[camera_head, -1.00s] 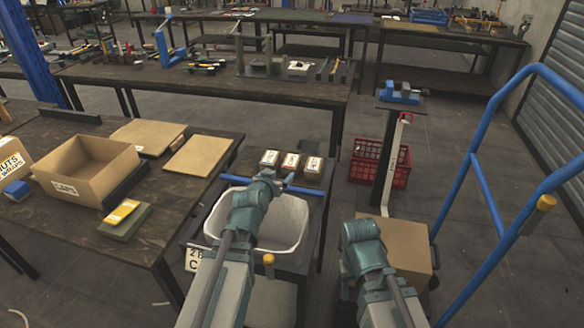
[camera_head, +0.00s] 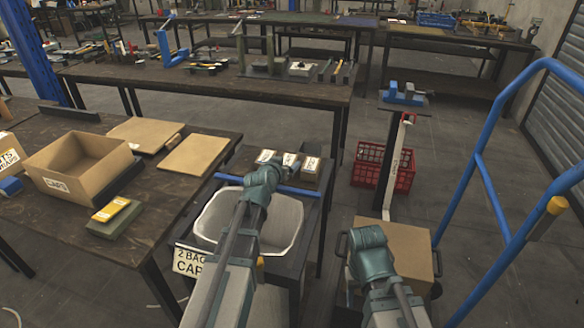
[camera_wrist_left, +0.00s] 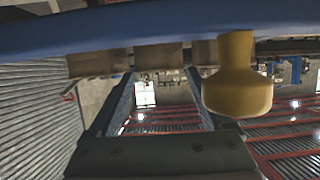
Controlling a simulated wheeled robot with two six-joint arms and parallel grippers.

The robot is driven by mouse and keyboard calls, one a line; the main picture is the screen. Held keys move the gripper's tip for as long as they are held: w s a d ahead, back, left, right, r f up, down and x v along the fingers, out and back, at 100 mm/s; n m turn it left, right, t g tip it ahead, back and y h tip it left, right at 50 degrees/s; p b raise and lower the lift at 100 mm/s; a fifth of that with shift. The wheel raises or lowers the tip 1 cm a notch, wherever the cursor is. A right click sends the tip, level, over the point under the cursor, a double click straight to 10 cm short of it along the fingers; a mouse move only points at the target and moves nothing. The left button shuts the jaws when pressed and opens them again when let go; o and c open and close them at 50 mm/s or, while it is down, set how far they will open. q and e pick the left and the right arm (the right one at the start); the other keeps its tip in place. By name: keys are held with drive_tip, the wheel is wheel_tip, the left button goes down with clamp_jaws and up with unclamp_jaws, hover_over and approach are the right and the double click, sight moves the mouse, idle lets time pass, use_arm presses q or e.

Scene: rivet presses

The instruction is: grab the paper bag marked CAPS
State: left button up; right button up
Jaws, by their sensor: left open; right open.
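Three small brown paper bags with white labels stand in a row at the back of the dark stand: a left one (camera_head: 265,156), a middle one (camera_head: 288,159) and a right one (camera_head: 311,165). Their labels are too small to read, so I cannot tell which is marked CAPS. In the left wrist view the left gripper (camera_wrist_left: 160,105) is open and empty. My right gripper (camera_head: 368,240) is over a cardboard box, its fingertips unclear.
A blue bar (camera_head: 300,191) crosses before the bags, above a white bin (camera_head: 285,235). It shows close in the wrist view (camera_wrist_left: 140,28) beside a yellow knob (camera_wrist_left: 237,85). A placard (camera_head: 188,263) reads "2 BAGS CAP...". An open box (camera_head: 57,184) labelled CAPS is left.

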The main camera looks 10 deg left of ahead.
use_arm(q)
drive_tip(key=shift+x, duration=1)
drive_tip(key=shift+s, duration=0.2)
drive_tip(key=c, duration=1.3)
